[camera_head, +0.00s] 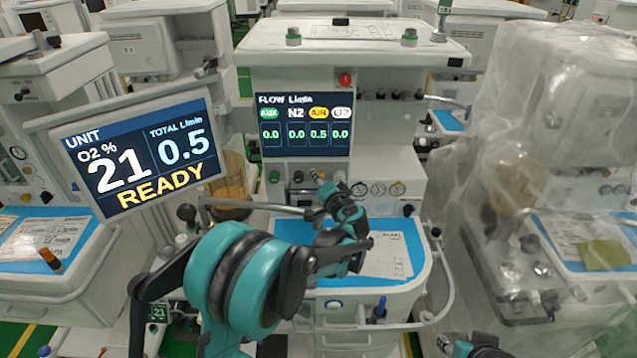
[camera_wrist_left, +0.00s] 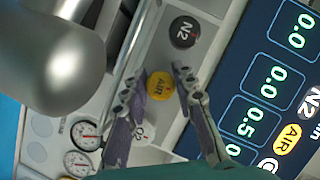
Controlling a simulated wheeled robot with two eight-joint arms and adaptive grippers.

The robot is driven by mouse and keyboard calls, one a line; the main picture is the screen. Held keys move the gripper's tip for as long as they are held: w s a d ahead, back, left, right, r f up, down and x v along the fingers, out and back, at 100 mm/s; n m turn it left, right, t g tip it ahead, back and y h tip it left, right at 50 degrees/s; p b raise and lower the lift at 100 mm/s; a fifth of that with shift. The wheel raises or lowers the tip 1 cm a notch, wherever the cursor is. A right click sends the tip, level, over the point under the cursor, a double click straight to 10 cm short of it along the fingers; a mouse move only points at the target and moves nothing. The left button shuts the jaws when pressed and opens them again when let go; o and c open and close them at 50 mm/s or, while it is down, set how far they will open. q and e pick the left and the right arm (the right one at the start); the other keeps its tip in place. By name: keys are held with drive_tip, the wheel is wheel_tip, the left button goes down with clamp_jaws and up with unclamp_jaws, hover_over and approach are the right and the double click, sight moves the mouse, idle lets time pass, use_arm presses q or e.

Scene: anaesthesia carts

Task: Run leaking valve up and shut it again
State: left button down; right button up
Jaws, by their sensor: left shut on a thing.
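The yellow AIR knob (camera_wrist_left: 160,86) sits between the fingertips of my left gripper (camera_wrist_left: 157,88), which is shut on it. The black N2 knob (camera_wrist_left: 184,32) and white O2 knob (camera_wrist_left: 143,132) are on either side of it. In the head view my left gripper (camera_head: 325,187) reaches the knob row under the flow screen (camera_head: 299,125). That screen reads AIR 0.5 and 0.0 for AUX, N2 and O2. The unit screen (camera_head: 140,150) reads O2 21%, total 0.5 and READY. Part of my right gripper (camera_head: 472,346) shows at the bottom edge; its jaws are unclear.
Small round gauges (camera_wrist_left: 84,134) are beside the knobs. A blue-topped work surface (camera_head: 405,235) with a printed sheet (camera_head: 388,262) lies below my left arm. A plastic-covered cart (camera_head: 560,130) stands at right. A metal rail (camera_head: 270,208) crosses near the gripper.

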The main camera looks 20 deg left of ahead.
use_arm(q)
drive_tip(key=shift+m, duration=0.5)
drive_tip(key=shift+y+b, duration=0.3)
drive_tip(key=shift+y, duration=0.1)
drive_tip(key=c, duration=1.5)
unclamp_jaws()
drive_tip(key=shift+s, duration=0.1)
drive_tip(key=v, duration=1.2)
drive_tip(key=shift+f, duration=0.1)
drive_tip(key=shift+a, duration=0.1)
